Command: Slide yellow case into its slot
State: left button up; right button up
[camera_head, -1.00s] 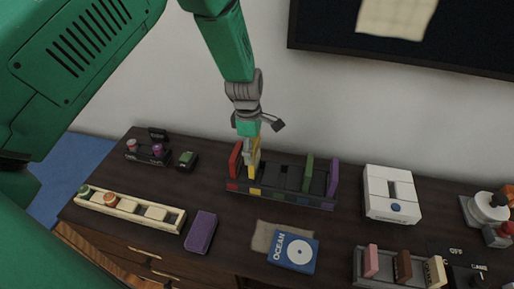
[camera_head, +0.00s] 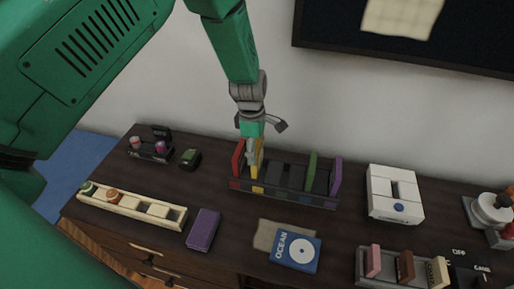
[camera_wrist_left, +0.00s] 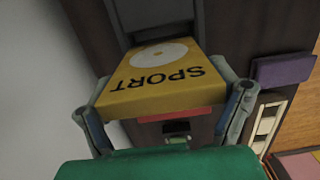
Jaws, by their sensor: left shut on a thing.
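The yellow case (camera_head: 259,163), marked SPORT with a white disc, is held by my left gripper (camera_head: 252,147). In the left wrist view the yellow case (camera_wrist_left: 160,78) lies between the two fingers. The dark slotted rack (camera_head: 290,200) stands near the wall, with coloured labels on its front. The case is upright at the rack's left side, beside the red case (camera_head: 238,163), and its lower end is at the yellow-labelled slot. The gripper hides part of its top. How deep it sits cannot be told. My right gripper is not in view.
A green case (camera_head: 310,174) and a purple case (camera_head: 335,176) stand at the rack's right, with room between them and the yellow case. A blue OCEAN case (camera_head: 294,250) and a purple box (camera_head: 203,229) lie in front. A white box (camera_head: 394,194) stands to the right.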

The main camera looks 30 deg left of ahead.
pick_arm(q)
jog(key=shift+d+r+p, duration=0.4)
jog(key=shift+d+r, duration=0.05)
jog(key=shift+d, duration=0.2)
jog(key=shift+a+f, duration=0.1)
jog(key=shift+a, duration=0.35)
jog(key=shift+d, duration=1)
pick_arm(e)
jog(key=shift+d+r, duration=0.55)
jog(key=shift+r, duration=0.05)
pick_arm(q)
jog(key=shift+a+p, duration=0.3)
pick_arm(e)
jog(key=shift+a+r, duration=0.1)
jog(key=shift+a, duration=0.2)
pick_arm(q)
jog(key=shift+d, duration=0.1)
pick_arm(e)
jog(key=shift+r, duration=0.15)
pick_arm(q)
jog(key=shift+d, duration=0.15)
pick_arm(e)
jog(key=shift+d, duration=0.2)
pick_arm(q)
jog(key=shift+a+p, duration=0.3)
jog(key=shift+p, duration=0.1)
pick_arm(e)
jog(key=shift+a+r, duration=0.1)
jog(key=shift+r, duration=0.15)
